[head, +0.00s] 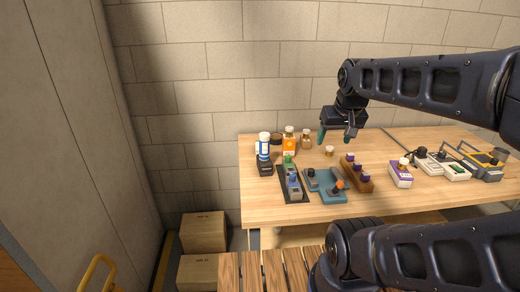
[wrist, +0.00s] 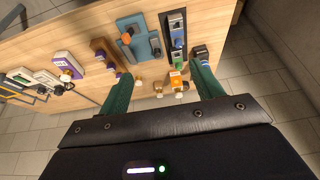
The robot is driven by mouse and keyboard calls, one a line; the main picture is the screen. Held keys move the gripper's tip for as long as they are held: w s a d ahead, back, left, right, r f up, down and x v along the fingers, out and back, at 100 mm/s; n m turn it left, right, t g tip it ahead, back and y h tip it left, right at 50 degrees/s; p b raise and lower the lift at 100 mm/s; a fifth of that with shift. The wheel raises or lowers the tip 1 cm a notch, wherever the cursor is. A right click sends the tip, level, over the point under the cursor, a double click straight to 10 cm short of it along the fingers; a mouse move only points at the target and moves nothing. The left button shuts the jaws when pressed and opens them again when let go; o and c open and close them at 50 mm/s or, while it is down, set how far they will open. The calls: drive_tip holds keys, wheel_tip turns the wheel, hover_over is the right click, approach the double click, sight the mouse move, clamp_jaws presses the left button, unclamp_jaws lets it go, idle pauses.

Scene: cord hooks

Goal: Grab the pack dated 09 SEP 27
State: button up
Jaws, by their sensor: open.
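My gripper (head: 336,134) is open and empty above the back of the wooden table, its two green fingers pointing down. In the wrist view my gripper (wrist: 160,68) shows its fingers spread apart with table between them. No date is readable in either view, so I cannot tell which item is the pack dated 09 SEP 27. A white and purple box (head: 400,174) stands right of the brown rack; it also shows in the wrist view (wrist: 67,65). An orange-labelled container (head: 289,142) stands at the back left; it also shows in the wrist view (wrist: 176,80).
The table (head: 262,202) holds a blue-and-white bottle (head: 264,145), a dark strip with blue and green pieces (head: 291,178), a teal stand (head: 326,185), a brown rack (head: 357,175) and corded devices (head: 453,168). Cardboard boxes (head: 203,231) sit on the floor. The table's front left is clear.

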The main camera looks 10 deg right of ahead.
idle(0.4)
drive_tip(key=o, duration=0.7)
drive_tip(key=shift+o, duration=0.2)
drive_tip(key=w+a+r+n+g+h, duration=0.1)
drive_tip(key=w+r+n, duration=0.1)
drive_tip(key=w, duration=0.6)
drive_tip(key=w+a+r+n+g, duration=0.1)
drive_tip(key=w+r+n, duration=0.1)
drive_tip(key=w, duration=0.5)
drive_tip(key=n+g+h, duration=0.3)
drive_tip(key=n+h, duration=0.1)
drive_tip(key=n, duration=0.9)
hover_over(257, 144)
drive_tip(key=a, duration=0.2)
wheel_tip(257, 144, down, 27)
drive_tip(key=x, duration=0.5)
drive_tip(key=shift+w+a+f, duration=0.1)
drive_tip(key=shift+w+a, duration=0.05)
drive_tip(key=shift+w, duration=0.1)
drive_tip(key=shift+s+x, duration=0.15)
drive_tip(key=shift+x, duration=1.2)
drive_tip(key=shift+s+x, duration=0.2)
drive_tip(key=shift+x, duration=1.1)
